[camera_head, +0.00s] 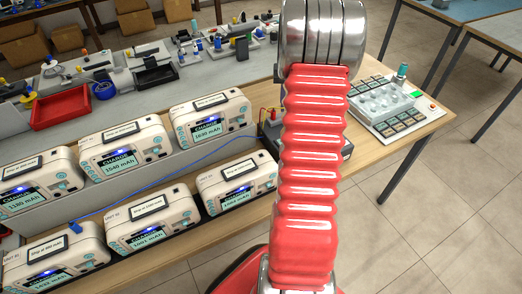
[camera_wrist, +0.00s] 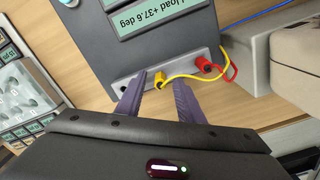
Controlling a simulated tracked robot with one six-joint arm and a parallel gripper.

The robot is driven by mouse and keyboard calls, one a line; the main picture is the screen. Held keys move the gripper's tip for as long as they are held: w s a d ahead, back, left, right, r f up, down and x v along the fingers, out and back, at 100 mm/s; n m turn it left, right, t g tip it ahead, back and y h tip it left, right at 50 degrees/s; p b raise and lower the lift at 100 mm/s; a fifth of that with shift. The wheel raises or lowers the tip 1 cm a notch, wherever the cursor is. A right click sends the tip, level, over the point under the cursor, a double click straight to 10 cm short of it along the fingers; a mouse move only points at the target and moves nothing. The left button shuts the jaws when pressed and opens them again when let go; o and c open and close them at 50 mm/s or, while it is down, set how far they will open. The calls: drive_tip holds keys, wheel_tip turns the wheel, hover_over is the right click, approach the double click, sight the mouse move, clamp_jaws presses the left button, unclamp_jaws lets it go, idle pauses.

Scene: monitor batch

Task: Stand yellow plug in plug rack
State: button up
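The yellow plug (camera_wrist: 160,79) is at the socket edge of a grey device (camera_wrist: 150,55) in the wrist view, with a yellow cable curving off to the right. My gripper (camera_wrist: 159,81) is open, with its two purple fingers pointing at the device. The yellow plug lies between the fingertips with a gap on each side. A red plug (camera_wrist: 204,63) with a red cable is in the same panel, to the right. In the head view my arm hides my gripper and most of the device. I cannot make out the plug rack.
White charger units (camera_head: 152,218) stand in two rows at the left in the head view. A panel with keys and a clear tray (camera_head: 382,104) lies at the right. A blue cable (camera_head: 150,188) runs across the chargers. A red tray (camera_head: 60,107) is farther back.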

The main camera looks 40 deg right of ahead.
wheel_tip(320, 180, up, 14)
drive_tip(key=shift+f, duration=0.15)
idle(0.5)
idle(0.4)
drive_tip(key=s+a+n+t, duration=0.2)
drive_tip(key=s+a+n, duration=0.1)
drive_tip(key=a, duration=1.2)
drive_tip(key=s+a+r+n+t, duration=0.1)
drive_tip(key=s+a+n, duration=0.2)
drive_tip(key=a, duration=1.2)
drive_tip(key=s+a+n+t, duration=0.2)
drive_tip(key=s+a, duration=0.3)
drive_tip(key=a, duration=1)
drive_tip(key=shift+s+a+r+n+t, duration=0.3)
drive_tip(key=shift+s+n, duration=0.1)
drive_tip(key=shift+n, duration=0.2)
